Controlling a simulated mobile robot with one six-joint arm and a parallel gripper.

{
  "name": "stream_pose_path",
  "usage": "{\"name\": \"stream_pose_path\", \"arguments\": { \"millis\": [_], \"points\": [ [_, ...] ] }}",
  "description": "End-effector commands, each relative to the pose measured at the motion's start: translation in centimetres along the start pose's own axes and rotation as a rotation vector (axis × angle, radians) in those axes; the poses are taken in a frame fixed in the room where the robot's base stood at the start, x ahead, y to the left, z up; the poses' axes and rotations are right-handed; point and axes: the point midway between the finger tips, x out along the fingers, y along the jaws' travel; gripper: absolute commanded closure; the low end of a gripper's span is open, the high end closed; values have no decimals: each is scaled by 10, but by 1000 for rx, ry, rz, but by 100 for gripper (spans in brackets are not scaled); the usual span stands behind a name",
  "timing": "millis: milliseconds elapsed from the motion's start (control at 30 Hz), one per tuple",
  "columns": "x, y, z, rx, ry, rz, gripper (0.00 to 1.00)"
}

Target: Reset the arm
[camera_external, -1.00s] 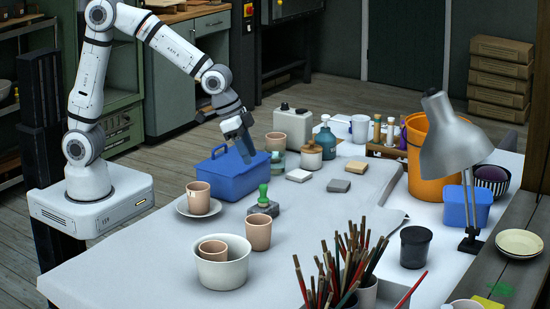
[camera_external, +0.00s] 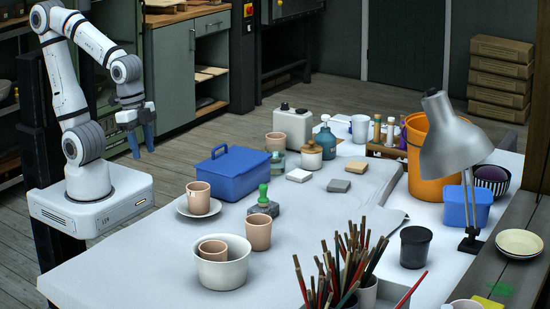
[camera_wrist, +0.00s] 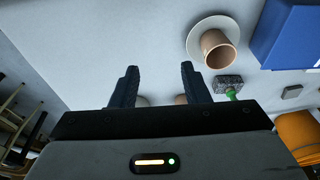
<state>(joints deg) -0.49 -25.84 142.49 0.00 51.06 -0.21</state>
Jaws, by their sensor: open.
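My gripper (camera_external: 141,143) is open and empty in the external view. It hangs in the air close to my base, left of the blue lidded box and above the table's back left edge. Behind the fingers, the white bowl and a cup are mostly hidden.
The white table (camera_external: 130,260) holds a blue box (camera_external: 233,180), a cup on a saucer (camera_external: 184,208), a stamp with green handle (camera_external: 264,205), a white bowl (camera_external: 222,270), brushes (camera_external: 345,265) and a lamp (camera_external: 455,140). The saucer cup (camera_wrist: 217,50) also shows in the wrist view.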

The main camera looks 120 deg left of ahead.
Motion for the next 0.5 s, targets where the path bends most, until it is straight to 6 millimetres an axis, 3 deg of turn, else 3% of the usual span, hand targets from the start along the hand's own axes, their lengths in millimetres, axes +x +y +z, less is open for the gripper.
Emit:
{"name": "stream_pose_path", "arguments": {
  "millis": [400,500],
  "points": [
    [0,3,6,11,-5,2,58],
    [-19,3,3,10,0,3,58]
  ]
}}
